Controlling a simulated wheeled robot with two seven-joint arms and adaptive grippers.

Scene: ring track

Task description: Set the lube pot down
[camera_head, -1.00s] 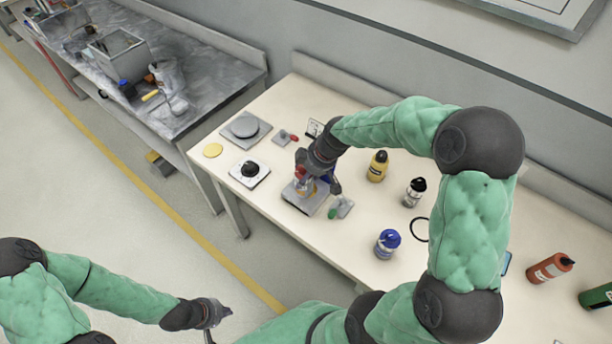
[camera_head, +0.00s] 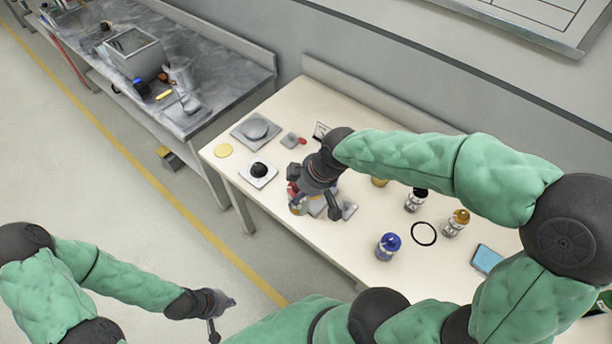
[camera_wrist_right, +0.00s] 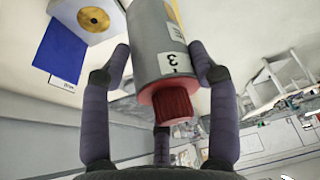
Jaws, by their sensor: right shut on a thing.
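The lube pot appears to be the grey cylinder with a ribbed red cap and a "3" label (camera_wrist_right: 155,45) in the right wrist view. My right gripper (camera_wrist_right: 165,75) is shut on it, with fingers on both sides and the cap towards the wrist. In the head view my right gripper (camera_head: 314,203) is low over the left part of the cream table (camera_head: 345,250). It largely hides the pot there, and I cannot tell whether the pot touches a surface. My left gripper (camera_head: 221,317) is empty, with its fingers apart, off the table's front side.
A blue-capped bottle (camera_head: 388,247), a black ring (camera_head: 424,234) and other bottles stand to the right.

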